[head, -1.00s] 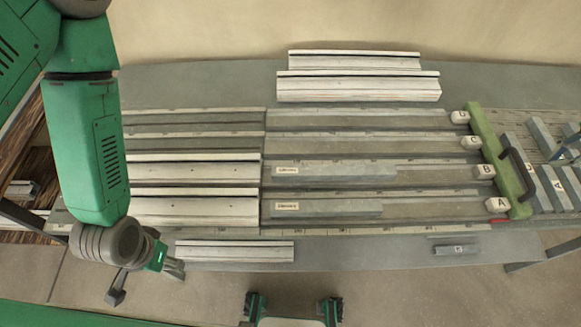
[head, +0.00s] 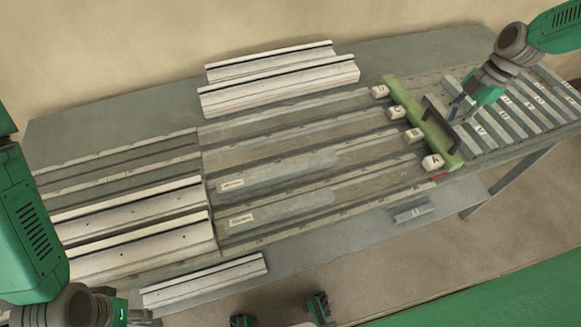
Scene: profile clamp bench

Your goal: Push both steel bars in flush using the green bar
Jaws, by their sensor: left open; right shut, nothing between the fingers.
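Two grey steel bars lie in the lower lanes of the bench: one in lane B (head: 285,171) and one in lane A (head: 290,205), each with a white label near its left end. Their right ends stop well short of the lettered end blocks. The green bar (head: 403,101) lies across the right ends of the lanes, beside the blocks, with a dark handle (head: 437,118) on it. My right gripper (head: 459,110) is shut and empty, just right of the handle; I cannot tell whether it touches. My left gripper (head: 143,316) is open and empty at the bottom left, off the bench's front.
White end blocks D (head: 380,91), C (head: 397,112), B (head: 414,134) and A (head: 432,162) line the lane ends. More profiles (head: 280,84) lie at the back. Several lettered bars (head: 505,112) lie at the right.

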